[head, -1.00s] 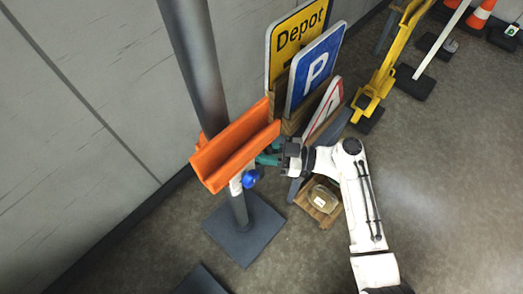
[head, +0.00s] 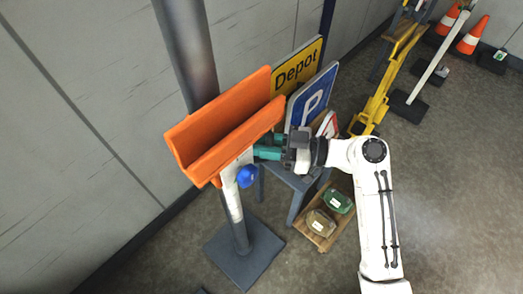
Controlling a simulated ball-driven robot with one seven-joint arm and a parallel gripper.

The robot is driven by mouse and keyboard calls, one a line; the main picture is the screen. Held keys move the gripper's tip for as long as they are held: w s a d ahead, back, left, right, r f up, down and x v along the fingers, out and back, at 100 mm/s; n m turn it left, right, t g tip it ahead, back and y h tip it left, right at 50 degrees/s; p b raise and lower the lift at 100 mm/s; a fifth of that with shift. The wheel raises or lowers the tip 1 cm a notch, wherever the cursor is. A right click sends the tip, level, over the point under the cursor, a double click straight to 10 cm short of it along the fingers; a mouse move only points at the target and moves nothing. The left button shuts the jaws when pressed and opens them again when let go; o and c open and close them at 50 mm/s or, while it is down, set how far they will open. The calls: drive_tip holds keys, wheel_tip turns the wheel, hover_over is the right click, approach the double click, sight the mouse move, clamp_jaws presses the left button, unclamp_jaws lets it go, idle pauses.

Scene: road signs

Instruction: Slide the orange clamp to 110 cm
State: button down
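My gripper (head: 266,147), with teal fingers, reaches in from the right at the clamp's lower right side. The fingers appear closed on the clamp, though their tips are partly hidden by it. The pole stands on a dark square base plate (head: 243,257).
A yellow Depot sign (head: 297,66) and a blue P sign (head: 312,97) stand close behind my gripper. A wooden tray (head: 318,240) with containers lies below. A yellow stand (head: 377,98) and traffic cones (head: 474,34) are farther right. Floor at right is clear.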

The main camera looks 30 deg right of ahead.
drive_tip(key=shift+w+r, duration=0.1)
drive_tip(key=shift+r, duration=0.5)
drive_tip(key=c, duration=1.3)
unclamp_jaws()
drive_tip(key=shift+c, duration=0.2)
drive_tip(key=shift+o, duration=1.4)
drive_tip(key=shift+f, duration=0.15)
drive_tip(key=shift+s+d+f, duration=0.15)
drive_tip(key=shift+s+d, duration=0.05)
drive_tip(key=b+v, duration=0.2)
drive_tip(key=v, duration=0.8)
drive_tip(key=shift+b, duration=0.4)
